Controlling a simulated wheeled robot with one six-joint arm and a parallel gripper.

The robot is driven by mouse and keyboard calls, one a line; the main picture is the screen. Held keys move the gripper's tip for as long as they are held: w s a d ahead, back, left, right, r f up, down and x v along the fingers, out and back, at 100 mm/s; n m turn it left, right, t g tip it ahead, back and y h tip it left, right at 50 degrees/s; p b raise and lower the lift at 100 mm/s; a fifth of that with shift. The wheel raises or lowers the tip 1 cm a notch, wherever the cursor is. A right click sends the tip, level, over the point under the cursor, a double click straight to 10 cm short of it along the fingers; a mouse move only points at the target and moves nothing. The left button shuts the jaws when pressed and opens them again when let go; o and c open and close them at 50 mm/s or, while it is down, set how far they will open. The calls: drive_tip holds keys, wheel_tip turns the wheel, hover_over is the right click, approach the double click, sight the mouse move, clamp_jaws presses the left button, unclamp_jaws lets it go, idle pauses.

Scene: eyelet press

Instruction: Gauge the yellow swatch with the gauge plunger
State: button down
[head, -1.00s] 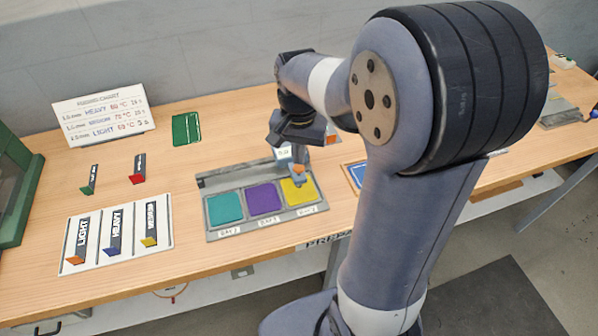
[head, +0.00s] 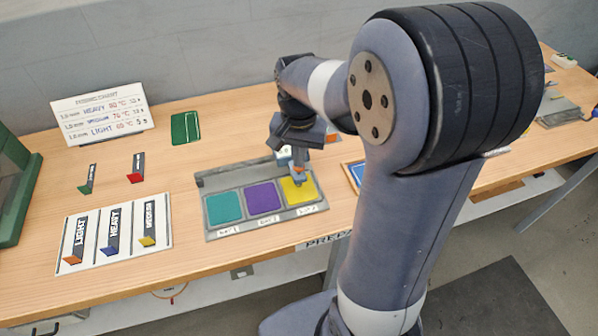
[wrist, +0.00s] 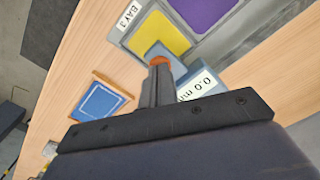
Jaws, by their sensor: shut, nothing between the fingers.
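The yellow swatch (head: 300,191) lies in the right-hand bay of a grey tray (head: 225,231). It also shows in the wrist view (wrist: 160,32), in the bay labelled BAY 3. A blue-grey gauge (wrist: 198,80) stands at the back of that bay, its foot over part of the swatch, with a display reading 0.0 mm. The gauge plunger has an orange cap (wrist: 158,61). My gripper (wrist: 158,72) is shut and empty, its tips right at the cap. I cannot tell whether they touch it. In the head view my gripper (head: 301,160) is just above the gauge, partly hiding it.
A teal swatch (head: 224,207) and a purple swatch (head: 263,197) fill the other bays. A blue card (wrist: 98,103) lies beside the tray. A labelled rack (head: 90,258) with several coloured tabs, a chart (head: 103,113) and a green item (head: 186,128) are to the left.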

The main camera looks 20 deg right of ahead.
drive_tip(key=shift+f+b, duration=0.5)
drive_tip(key=shift+f, duration=0.3)
idle(0.4)
wheel_tip(320, 180, up, 7)
drive_tip(key=p, duration=0.6)
drive_tip(key=shift+r, duration=0.15)
drive_tip(key=shift+s, duration=0.1)
idle(0.4)
